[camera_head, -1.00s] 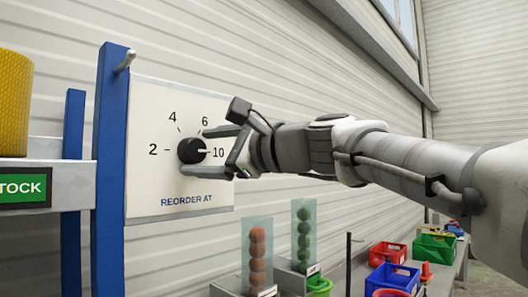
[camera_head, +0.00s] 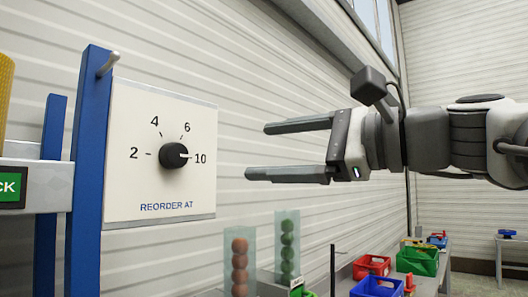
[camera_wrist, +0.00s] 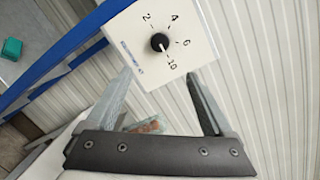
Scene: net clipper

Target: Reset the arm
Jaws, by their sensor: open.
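My gripper (camera_head: 290,150) is open and empty, to the right of the white dial panel and apart from it. Its two fingers point left toward the panel. The panel (camera_head: 130,188) is marked 2, 4, 6, 10 and "REORDER AT". Its black knob (camera_head: 173,155) has its pointer line toward 10. In the wrist view the knob (camera_wrist: 160,42) sits beyond the open fingers (camera_wrist: 162,88), with its pointer also toward 10. Nothing is between the fingers.
A blue post (camera_head: 90,160) and a shelf with a green sign (camera_head: 12,187) stand at left. Clear tubes of brown balls (camera_head: 239,262) and green balls (camera_head: 288,250) stand below. Red (camera_head: 371,266), green (camera_head: 418,261) and blue bins are on a bench at lower right. The space around my gripper is clear.

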